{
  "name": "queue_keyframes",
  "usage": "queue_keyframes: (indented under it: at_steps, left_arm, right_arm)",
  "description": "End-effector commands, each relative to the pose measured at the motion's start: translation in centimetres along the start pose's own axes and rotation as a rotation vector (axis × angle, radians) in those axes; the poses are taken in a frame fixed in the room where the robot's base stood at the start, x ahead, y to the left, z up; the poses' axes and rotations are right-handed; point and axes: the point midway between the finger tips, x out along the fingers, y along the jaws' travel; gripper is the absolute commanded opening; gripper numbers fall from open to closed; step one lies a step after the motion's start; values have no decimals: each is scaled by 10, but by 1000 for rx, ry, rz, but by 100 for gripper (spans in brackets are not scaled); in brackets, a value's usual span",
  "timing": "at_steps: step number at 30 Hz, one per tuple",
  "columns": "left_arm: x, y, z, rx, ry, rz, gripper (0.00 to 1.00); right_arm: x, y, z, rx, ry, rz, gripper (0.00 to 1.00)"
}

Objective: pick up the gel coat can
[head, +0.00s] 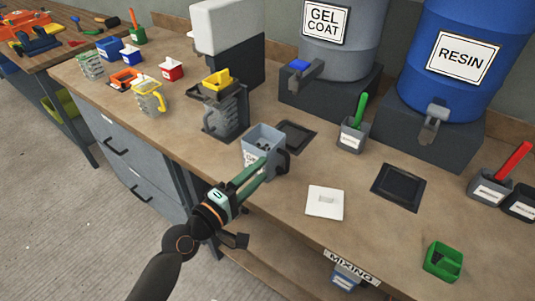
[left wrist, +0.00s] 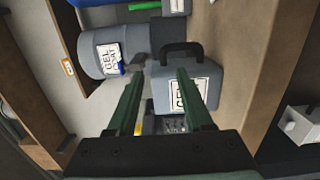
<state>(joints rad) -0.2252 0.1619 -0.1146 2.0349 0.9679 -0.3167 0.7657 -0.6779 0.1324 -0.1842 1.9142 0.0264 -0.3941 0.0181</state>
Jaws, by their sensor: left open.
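The gel coat can (head: 263,137) is a grey, open-topped container with a dark handle on its right and a white label. It stands upright near the front edge of the workbench. My left gripper (head: 260,171) is open, its green fingers reaching in front of the can and covering part of the label. In the left wrist view the can (left wrist: 208,72) shows past the fingertips (left wrist: 158,78), with the right finger crossing in front of it. I cannot tell whether the fingers touch the can. My right gripper is in neither view.
Behind stand the grey gel coat drum (head: 345,50) and blue resin drum (head: 465,55) on dark stands. A dark grey jug (head: 228,118) is left of the can. A white square (head: 325,203) and green tray (head: 443,262) lie right. A green-handled brush cup (head: 352,136) stands behind.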

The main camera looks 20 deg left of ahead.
Motion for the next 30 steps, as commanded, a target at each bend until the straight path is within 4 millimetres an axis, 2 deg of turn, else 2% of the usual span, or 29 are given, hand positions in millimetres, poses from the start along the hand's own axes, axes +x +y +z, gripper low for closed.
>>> queue_keyframes:
  at_steps: [3, 11, 19, 29, 30]
  left_arm:
    - [16, 1, 0, 0, 1, 1, 51]
    - [34, -1, 0, 2, 0, 0, 51]
    - [70, -4, -1, 2, 1, 0, 51]
    - [75, -5, -1, 3, 1, -1, 51]
    - [75, -5, -1, 3, 1, -1, 47]
  right_arm:
    - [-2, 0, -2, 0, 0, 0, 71]
    - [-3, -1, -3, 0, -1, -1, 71]
    - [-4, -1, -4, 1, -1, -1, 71]
    - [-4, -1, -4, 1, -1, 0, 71]
    - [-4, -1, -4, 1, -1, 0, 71]
